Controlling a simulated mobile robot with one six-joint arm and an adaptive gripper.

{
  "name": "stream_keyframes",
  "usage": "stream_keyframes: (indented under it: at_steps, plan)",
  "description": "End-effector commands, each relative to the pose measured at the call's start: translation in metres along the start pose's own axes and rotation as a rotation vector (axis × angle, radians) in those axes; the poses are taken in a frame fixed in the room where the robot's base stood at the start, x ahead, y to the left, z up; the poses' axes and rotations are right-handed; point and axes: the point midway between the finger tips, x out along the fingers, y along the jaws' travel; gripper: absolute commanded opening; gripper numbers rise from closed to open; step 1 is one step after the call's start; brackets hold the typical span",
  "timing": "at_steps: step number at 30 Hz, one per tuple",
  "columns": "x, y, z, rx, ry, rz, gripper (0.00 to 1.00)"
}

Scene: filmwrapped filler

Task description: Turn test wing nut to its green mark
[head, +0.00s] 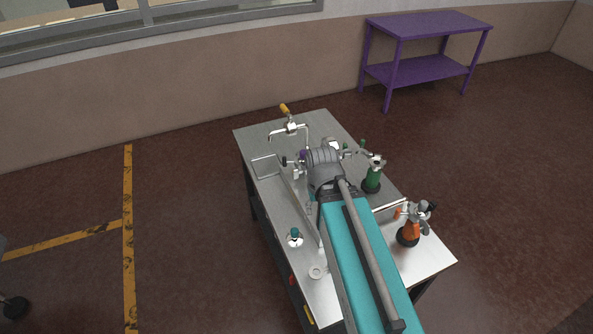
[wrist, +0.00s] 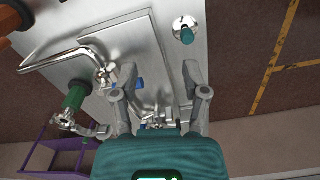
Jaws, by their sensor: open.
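My gripper (wrist: 160,78) is open over the steel bench in the wrist view, with bare metal plate between its two grey fingers. In the head view my arm hides most of it. I cannot make out for sure which part is the test wing nut, or its green mark. Small silver fittings (wrist: 156,118) show between the fingers, close to the teal wrist housing. A green post with a silver fitting on top (head: 373,178) stands right of my arm in the head view. It also shows left of the gripper in the wrist view (wrist: 75,98).
The steel bench (head: 262,185) also carries an orange post fixture (head: 409,233), a bent pipe with a yellow handle (head: 285,108) and a teal-topped knob (head: 295,234). A purple table (head: 425,25) stands behind.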

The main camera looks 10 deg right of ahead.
Motion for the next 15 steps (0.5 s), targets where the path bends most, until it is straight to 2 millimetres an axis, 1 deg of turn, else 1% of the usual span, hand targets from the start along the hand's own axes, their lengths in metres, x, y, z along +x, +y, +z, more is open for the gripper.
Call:
stream_keyframes:
  at_steps: [11, 15]
  plan:
    - [0.0009, 0.0001, -0.0005, -0.003, 0.0, 0.002, 0.59]
    - [0.0076, 0.0006, -0.0051, -0.03, -0.004, 0.023, 0.59]
